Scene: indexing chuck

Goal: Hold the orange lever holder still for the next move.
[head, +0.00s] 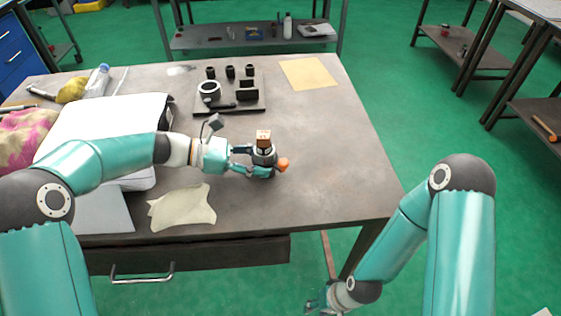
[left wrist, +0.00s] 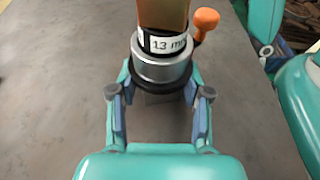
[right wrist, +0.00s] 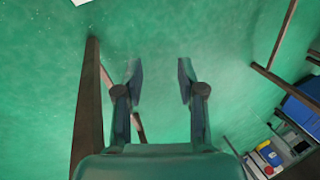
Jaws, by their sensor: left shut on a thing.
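The orange lever holder (head: 262,157) is a grey cylinder with a dark lower flange, a lever with an orange knob (head: 284,164) and a tan block (head: 263,137) upright in its top. In the left wrist view the holder (left wrist: 161,68) shows a white label reading "13 m…", partly cut off, and the orange knob (left wrist: 206,18) at its upper right. My left gripper (head: 258,164) is shut on the holder, one finger on each side. I cannot tell whether the holder touches the table. My right gripper (right wrist: 160,75) is open and empty, over green floor beyond the table's front edge.
A dark plate (head: 230,108) with black pegs, a ring and blocks lies behind the holder. A tan sheet (head: 309,73) lies at the back right, a crumpled cloth (head: 182,208) at the front left. A white case (head: 105,125) lies left. The table's right side is clear.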

